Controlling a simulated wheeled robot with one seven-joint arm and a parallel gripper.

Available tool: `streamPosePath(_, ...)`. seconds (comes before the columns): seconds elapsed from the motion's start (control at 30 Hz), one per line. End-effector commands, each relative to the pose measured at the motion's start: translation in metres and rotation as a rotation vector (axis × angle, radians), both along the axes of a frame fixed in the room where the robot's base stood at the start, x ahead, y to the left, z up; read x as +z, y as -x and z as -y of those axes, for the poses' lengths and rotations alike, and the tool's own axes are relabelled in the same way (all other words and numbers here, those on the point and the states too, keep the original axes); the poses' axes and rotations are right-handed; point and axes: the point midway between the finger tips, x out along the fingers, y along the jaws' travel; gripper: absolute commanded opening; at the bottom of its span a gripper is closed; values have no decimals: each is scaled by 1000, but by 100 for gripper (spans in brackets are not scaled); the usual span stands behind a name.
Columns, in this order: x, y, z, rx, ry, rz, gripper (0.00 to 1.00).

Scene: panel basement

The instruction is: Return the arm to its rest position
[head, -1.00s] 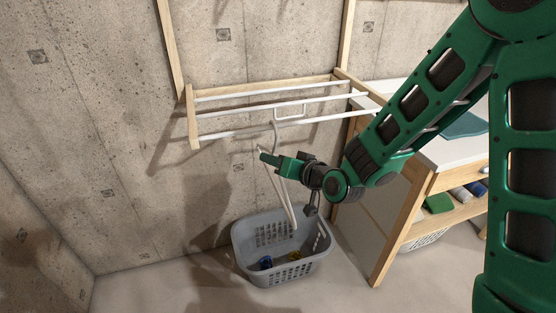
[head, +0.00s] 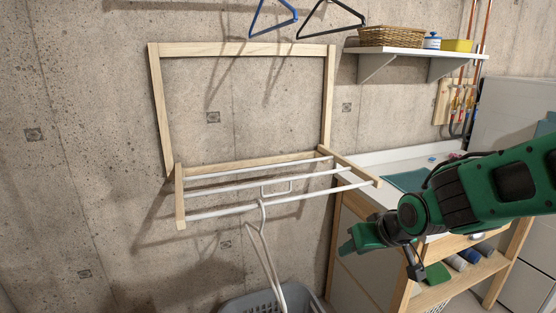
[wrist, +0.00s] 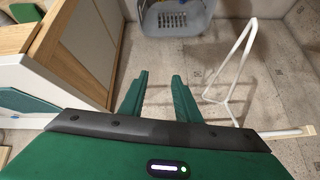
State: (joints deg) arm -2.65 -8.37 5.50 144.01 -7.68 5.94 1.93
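My gripper (head: 352,242) is in front of the cabinet, to the right of the white hanger, and touches nothing that I can see. In the wrist view its two fingers (wrist: 160,78) stand apart with nothing between them, so it is open and empty. The white hanger (head: 268,250) hangs by its hook from the front rod of the wall drying rack (head: 180,205). It also shows in the wrist view (wrist: 236,62), to the right of the fingers. My arm reaches in from the right of the head view.
A grey laundry basket (head: 240,305) stands on the floor below the hanger; the wrist view also shows it (wrist: 150,22). The white-topped cabinet (head: 365,160) is behind and beside my arm. A wall shelf (head: 400,51) and blue (head: 273,22) and black (head: 330,14) hangers are higher up.

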Motion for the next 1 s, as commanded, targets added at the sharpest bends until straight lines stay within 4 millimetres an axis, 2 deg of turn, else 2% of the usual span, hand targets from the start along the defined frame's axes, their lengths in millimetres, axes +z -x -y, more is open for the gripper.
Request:
streamPosePath(0.03,9,12,20,-29,29,-26,30)
streamPosePath(0.1,15,33,46,-71,69,-82,30)
streamPosePath(0.3,33,100,106,-192,128,-237,30)
streamPosePath(0.33,34,110,115,-216,131,-264,30)
streamPosePath(0.4,26,134,146,-313,120,-343,30)
streamPosePath(0.53,18,186,188,-474,83,-478,30)
streamPosePath(0.6,16,213,203,-550,55,-545,30)
streamPosePath(0.73,13,252,216,-652,5,-642,30)
streamPosePath(0.83,12,267,219,-689,-18,-680,30)
streamPosePath(1.0,12,271,220,-699,-23,-690,30)
